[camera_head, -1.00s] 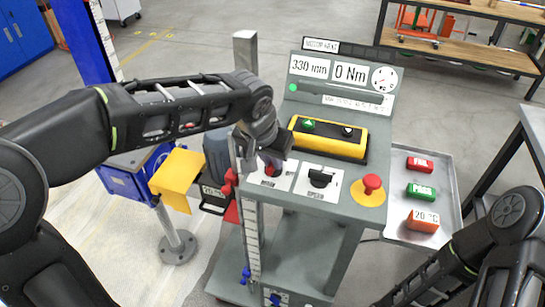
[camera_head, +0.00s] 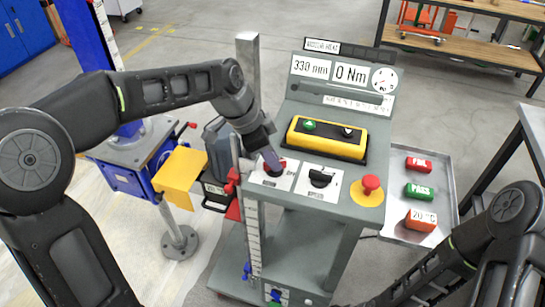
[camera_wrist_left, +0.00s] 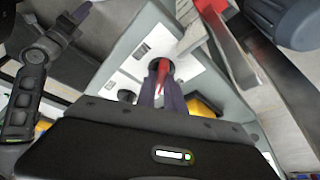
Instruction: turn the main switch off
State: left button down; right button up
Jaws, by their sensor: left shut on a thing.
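The main switch is a red knob (camera_wrist_left: 162,72) on a white plate (camera_wrist_left: 185,67) of the grey console. In the head view its white plate (camera_head: 284,181) is at the left of the console's sloping front panel, and the knob is mostly hidden by my gripper. My left gripper (camera_head: 272,163) reaches down to it from the upper left, tilted. In the left wrist view its dark fingers (camera_wrist_left: 163,95) are shut on the red knob, one on each side. My right arm shows at lower right in the head view, but its gripper is out of frame.
A black speed knob (camera_head: 321,178) and a red mushroom button on yellow (camera_head: 371,186) sit to the right. A yellow pendant (camera_head: 326,137) lies behind. A tray (camera_head: 447,175) with red, green and orange blocks is at right. A steel post (camera_head: 247,80) stands close left.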

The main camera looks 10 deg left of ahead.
pick_arm(q)
jog(key=m+g, duration=0.1)
jog(key=m, duration=0.2)
jog(key=m+g, duration=0.1)
jog(key=m, duration=0.2)
jog(key=shift+w, duration=0.2)
dwell(0.4)
jog(key=c, duration=1.4)
grip_release()
jog(key=shift+c, duration=0.2)
jog(key=shift+a+r, duration=0.1)
jog(key=v, duration=0.7)
jog(key=shift+a+r+p, duration=0.2)
jog(key=shift+r+p, duration=0.05)
jog(key=shift+p, duration=0.05)
